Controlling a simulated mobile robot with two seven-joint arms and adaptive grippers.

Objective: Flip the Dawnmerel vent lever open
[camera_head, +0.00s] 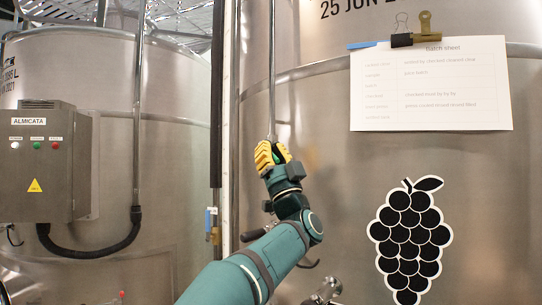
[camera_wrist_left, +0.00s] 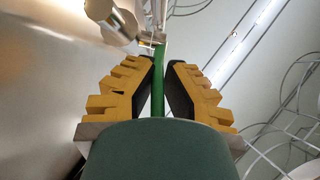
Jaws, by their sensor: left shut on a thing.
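My left gripper (camera_head: 271,155) is raised in front of the large steel vat on the right, at the lower end of a thin vertical pipe (camera_head: 272,80). Its yellow-backed fingers are closed around a slim green lever (camera_wrist_left: 159,80), seen between the black pads in the left wrist view, where the gripper (camera_wrist_left: 160,68) also shows. The lever runs up past the fingertips towards metal fittings (camera_wrist_left: 120,20). In the head view the fingers hide most of it. No Dawnmerel name is readable. My right gripper is out of view.
A batch sheet (camera_head: 430,85) hangs from a clip (camera_head: 416,32) on the right vat, above a grape emblem (camera_head: 409,240). A grey control box marked ALMICATA (camera_head: 40,160) is on the left vat (camera_head: 170,110). A dark hose (camera_head: 90,250) runs below it.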

